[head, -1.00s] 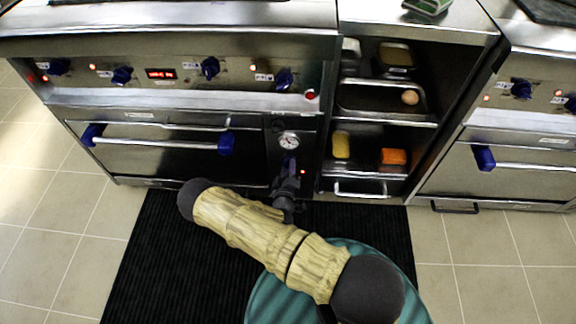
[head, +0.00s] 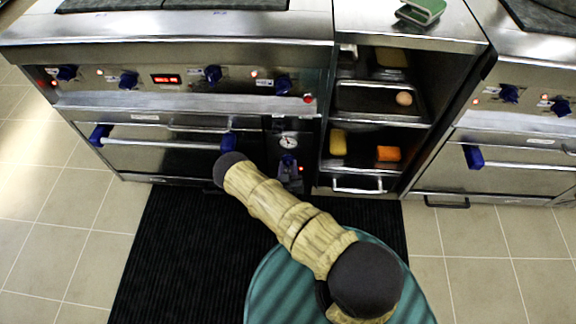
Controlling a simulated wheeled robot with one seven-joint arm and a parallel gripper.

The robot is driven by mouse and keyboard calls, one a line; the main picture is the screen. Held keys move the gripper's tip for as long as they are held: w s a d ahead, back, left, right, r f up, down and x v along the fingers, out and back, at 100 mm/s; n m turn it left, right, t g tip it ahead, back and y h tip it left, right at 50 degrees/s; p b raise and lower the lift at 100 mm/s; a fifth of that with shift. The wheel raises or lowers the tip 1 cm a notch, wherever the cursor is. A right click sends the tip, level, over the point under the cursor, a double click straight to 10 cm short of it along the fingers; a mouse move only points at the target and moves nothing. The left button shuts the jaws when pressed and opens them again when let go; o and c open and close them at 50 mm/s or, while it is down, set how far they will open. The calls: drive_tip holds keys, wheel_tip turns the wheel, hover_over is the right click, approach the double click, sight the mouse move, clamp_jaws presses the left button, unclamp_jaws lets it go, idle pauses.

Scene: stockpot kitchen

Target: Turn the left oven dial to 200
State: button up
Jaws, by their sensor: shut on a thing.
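The left oven (head: 165,157) has a dark panel to the right of its door. My gripper (head: 290,169) is small and dark at the dial and points at the panel. It is shut on the dial, and its fingertips are hard to make out. The dial's markings and set value are too small to read.
Blue knobs and a red display (head: 166,79) line the stove front above. Right of the panel, an open shelf unit (head: 376,122) holds trays, an egg, and yellow and orange items. A second oven (head: 500,170) stands at right. A black mat (head: 170,260) covers the floor in front.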

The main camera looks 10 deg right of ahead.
drive_tip(key=shift+f, duration=0.1)
idle(0.4)
drive_tip(key=o, duration=1)
